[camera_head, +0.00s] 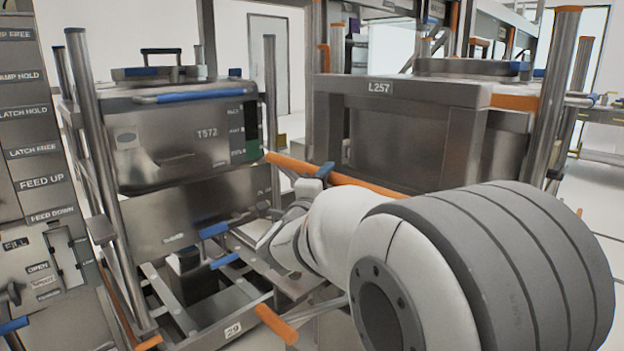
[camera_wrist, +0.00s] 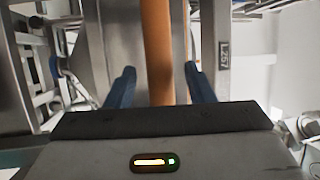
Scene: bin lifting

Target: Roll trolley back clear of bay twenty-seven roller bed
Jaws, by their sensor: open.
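An orange handle bar (camera_head: 350,182) runs in front of a steel unit labelled L257 (camera_head: 400,95), which I take to be the trolley with its load. My gripper (camera_head: 318,178) is at the bar, partly hidden by my own white and grey arm. In the wrist view my gripper (camera_wrist: 160,85) is open, with a blue finger on each side of the orange bar (camera_wrist: 157,50). The bar runs between the fingers; I cannot tell whether it touches them. The L257 label (camera_wrist: 224,55) shows right of it. No number twenty-seven is readable.
A steel bin marked T572 (camera_head: 190,135) stands between posts at left. Below it is a low frame with a plate reading 29 (camera_head: 233,330) and an orange-ended bar (camera_head: 277,325). A control panel (camera_head: 30,150) is at far left. Pale floor shows at far right.

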